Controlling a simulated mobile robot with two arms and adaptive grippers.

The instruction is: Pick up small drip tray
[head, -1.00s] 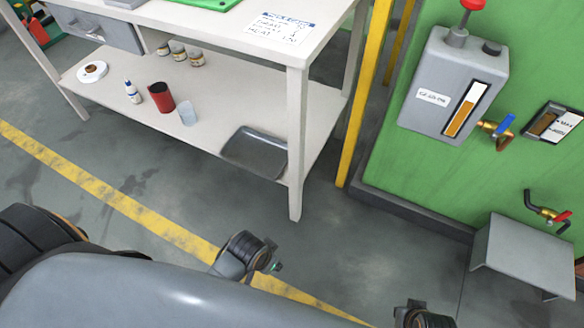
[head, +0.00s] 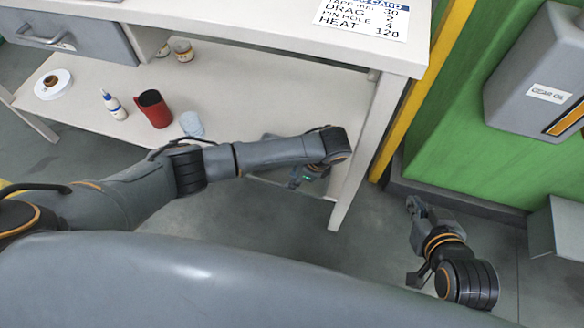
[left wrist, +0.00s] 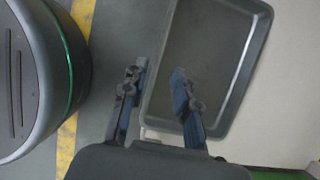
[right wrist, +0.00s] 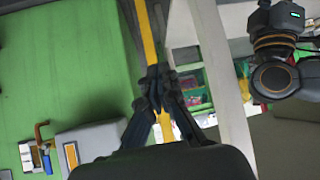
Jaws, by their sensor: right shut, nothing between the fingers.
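The small drip tray is a shallow dark metal tray with a raised rim (left wrist: 232,108), in the upper middle of the left wrist view. It lies on the bench's pale lower shelf (head: 90,88). In the head view my left arm hides it. My left gripper (left wrist: 158,76) is open, its fingers either side of the tray's left rim in that view, one finger overlapping the tray. I cannot tell whether they touch it. My right gripper (head: 413,206) is shut and empty, low by the green machine; it also shows in the right wrist view (right wrist: 159,78).
The bench leg (head: 366,150) is close to my left wrist. A yellow post (head: 420,92) stands behind it.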

